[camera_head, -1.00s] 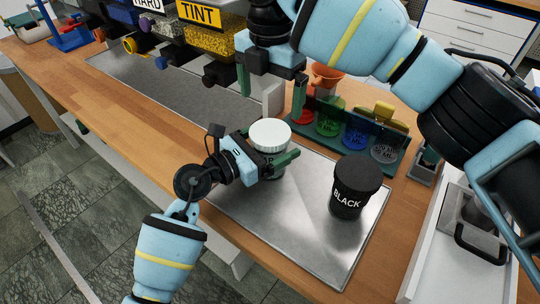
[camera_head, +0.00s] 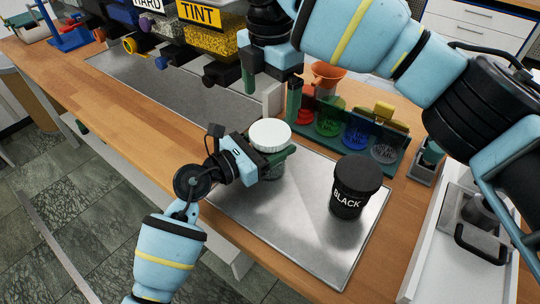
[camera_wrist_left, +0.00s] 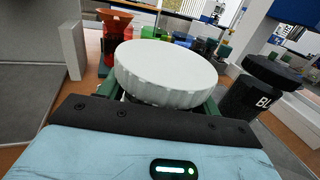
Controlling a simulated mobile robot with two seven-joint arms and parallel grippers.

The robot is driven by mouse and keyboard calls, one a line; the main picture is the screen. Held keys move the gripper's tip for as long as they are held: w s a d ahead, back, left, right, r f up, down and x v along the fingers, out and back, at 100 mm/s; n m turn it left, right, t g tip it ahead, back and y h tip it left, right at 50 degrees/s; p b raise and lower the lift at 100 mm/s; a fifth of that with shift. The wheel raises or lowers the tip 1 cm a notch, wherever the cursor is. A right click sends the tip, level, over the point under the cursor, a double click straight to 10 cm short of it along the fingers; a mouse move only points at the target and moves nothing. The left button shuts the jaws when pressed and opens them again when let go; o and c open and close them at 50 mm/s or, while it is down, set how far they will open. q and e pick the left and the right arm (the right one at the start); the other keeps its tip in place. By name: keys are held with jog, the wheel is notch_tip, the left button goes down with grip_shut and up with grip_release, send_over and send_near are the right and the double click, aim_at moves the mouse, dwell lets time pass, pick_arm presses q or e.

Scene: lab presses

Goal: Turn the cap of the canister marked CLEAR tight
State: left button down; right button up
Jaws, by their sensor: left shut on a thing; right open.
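A canister (camera_head: 271,172) with a white ribbed cap (camera_head: 270,132) stands upright on the metal plate; its label cannot be read now. The cap also fills the middle of the left wrist view (camera_wrist_left: 166,72) and sits on the canister; how tight it is I cannot tell. My left gripper (camera_head: 275,160) is shut around the canister body, below the cap, coming from the left. My right gripper (camera_head: 271,98) is open and empty, above and behind the cap, with its green fingers pointing down.
A black-capped canister marked BLACK (camera_head: 347,200) stands on the plate (camera_head: 300,235) to the right. A green rack (camera_head: 395,157) with coloured containers and an orange funnel (camera_head: 327,75) are behind. Hoppers, one marked TINT (camera_head: 200,12), hang at upper left. A light upright block (camera_head: 272,99) stands near my right gripper.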

aim_at(270, 131)
jog(key=m, duration=0.6)
dwell(0.3)
jog(key=shift+f, duration=4.05)
jog(key=c, duration=1)
jog(key=o, duration=1.1)
notch_tip(270, 131, up, 12)
jog(key=shift+r, duration=0.1)
